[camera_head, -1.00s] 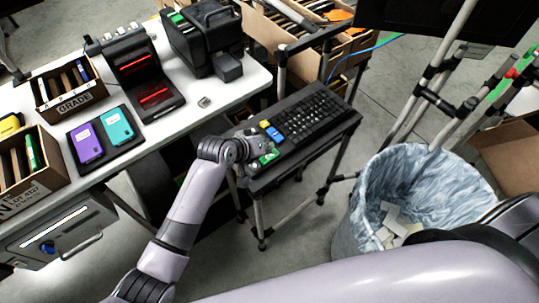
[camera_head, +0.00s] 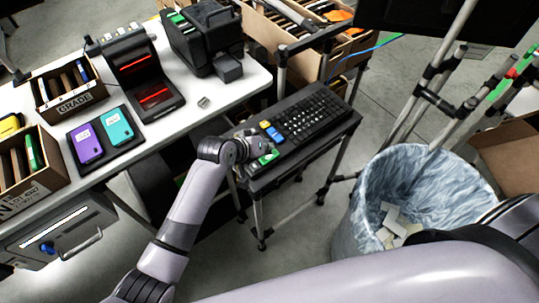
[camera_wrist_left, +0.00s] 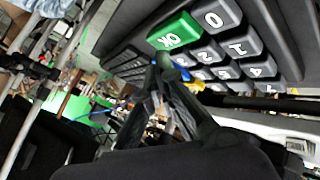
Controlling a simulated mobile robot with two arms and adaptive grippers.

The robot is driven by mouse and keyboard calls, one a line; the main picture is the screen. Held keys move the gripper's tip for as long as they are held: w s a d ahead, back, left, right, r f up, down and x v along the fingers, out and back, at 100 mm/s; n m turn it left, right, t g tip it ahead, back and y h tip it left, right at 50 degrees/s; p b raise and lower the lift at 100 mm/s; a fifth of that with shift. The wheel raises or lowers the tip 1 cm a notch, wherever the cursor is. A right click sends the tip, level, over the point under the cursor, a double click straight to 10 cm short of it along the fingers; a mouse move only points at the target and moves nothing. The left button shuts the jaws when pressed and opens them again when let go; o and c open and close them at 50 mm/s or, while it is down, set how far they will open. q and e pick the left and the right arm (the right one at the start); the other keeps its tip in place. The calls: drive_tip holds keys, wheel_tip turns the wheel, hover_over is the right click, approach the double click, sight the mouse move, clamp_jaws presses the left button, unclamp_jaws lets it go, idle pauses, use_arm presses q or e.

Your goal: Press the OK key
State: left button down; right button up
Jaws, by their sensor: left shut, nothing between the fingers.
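The OK key (camera_wrist_left: 173,32) is a green key with white lettering in the left wrist view, beside the 0 key (camera_wrist_left: 214,18). In the head view the green key (camera_head: 268,157) shows at the near end of the black keyboard (camera_head: 309,115). My left gripper (camera_head: 260,146) is over that end of the keyboard. In the left wrist view its shut, empty fingers (camera_wrist_left: 166,62) have their tips close to the edge of the OK key. I cannot tell whether they touch it. My right gripper is out of view.
The keyboard lies on a small black stand (camera_head: 262,180). A bin with a bluish liner (camera_head: 368,205) stands to the right. The white table (camera_head: 215,105) at left holds purple and teal devices, cartons and a black machine (camera_head: 205,40).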

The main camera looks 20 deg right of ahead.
use_arm(q)
drive_tip(key=shift+f, duration=0.4)
drive_tip(key=shift+f, duration=0.45)
idle(0.5)
drive_tip(key=shift+r, duration=0.1)
drive_tip(key=shift+r+p, duration=0.75)
drive_tip(key=shift+r, duration=0.05)
wheel_tip(320, 180, up, 5)
drive_tip(key=p, duration=0.5)
idle(0.4)
idle(0.4)
